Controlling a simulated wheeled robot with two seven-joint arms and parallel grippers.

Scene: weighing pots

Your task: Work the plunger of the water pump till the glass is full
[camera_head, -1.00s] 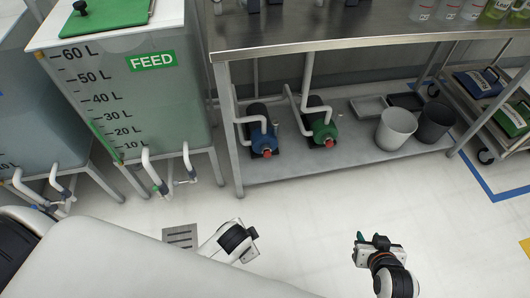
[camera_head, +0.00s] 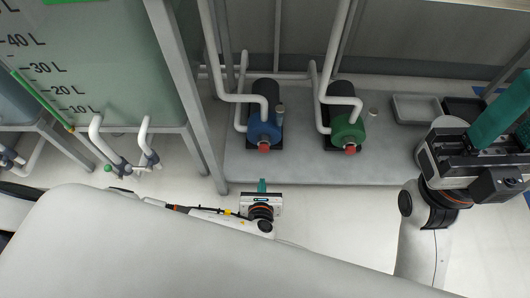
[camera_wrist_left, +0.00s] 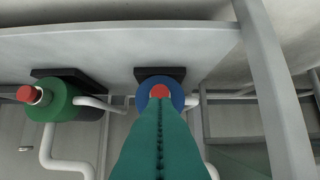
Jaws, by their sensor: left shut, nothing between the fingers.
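A blue pump (camera_head: 263,127) with a red cap (camera_head: 264,147) on its front end lies on the low shelf. A green pump (camera_head: 347,131) with a red cap (camera_head: 350,149) lies to its right. My left gripper (camera_head: 262,183) is shut and empty, just in front of the blue pump and apart from its cap. In the left wrist view, the teal fingers (camera_wrist_left: 159,108) point at the blue pump's red cap (camera_wrist_left: 160,91) and partly cover the pump. My right gripper (camera_head: 495,112) is at the right; its jaw opening is unclear. No glass shows.
White pipes (camera_head: 241,97) rise from the pumps. A table leg (camera_head: 189,100) stands left of the blue pump. A tank (camera_head: 95,70) with litre marks is at the left. A grey tray (camera_head: 416,108) lies at the shelf's right.

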